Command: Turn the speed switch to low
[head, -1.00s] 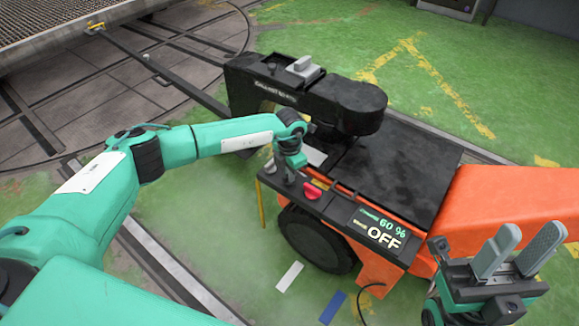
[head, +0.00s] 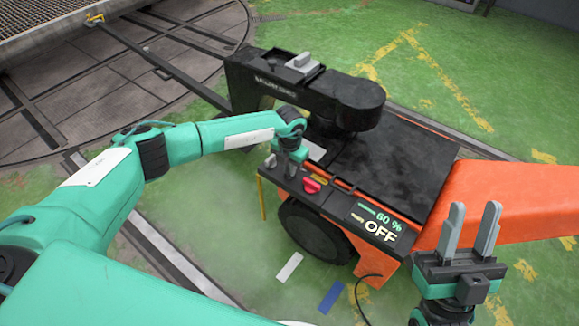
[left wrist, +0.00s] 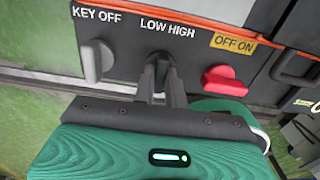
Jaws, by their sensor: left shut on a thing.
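The control panel (left wrist: 125,32) of the orange cart shows close up in the left wrist view. The speed switch under the "LOW HIGH" label is mostly hidden by the fingers, so I cannot tell its setting. My left gripper (left wrist: 160,66) is shut on it, fingers close together. In the head view my left gripper (head: 290,168) is over the panel's left part, its fingertips hidden. My right gripper (head: 471,228) is open and empty, fingers upright, in front of the cart's orange bar.
The grey key switch (left wrist: 97,60) at "KEY OFF" is left of my fingers. The red knob (left wrist: 222,80) under "OFF ON" is close on the right; it also shows in the head view (head: 312,185). A black drawbar (head: 300,90) runs behind my left gripper.

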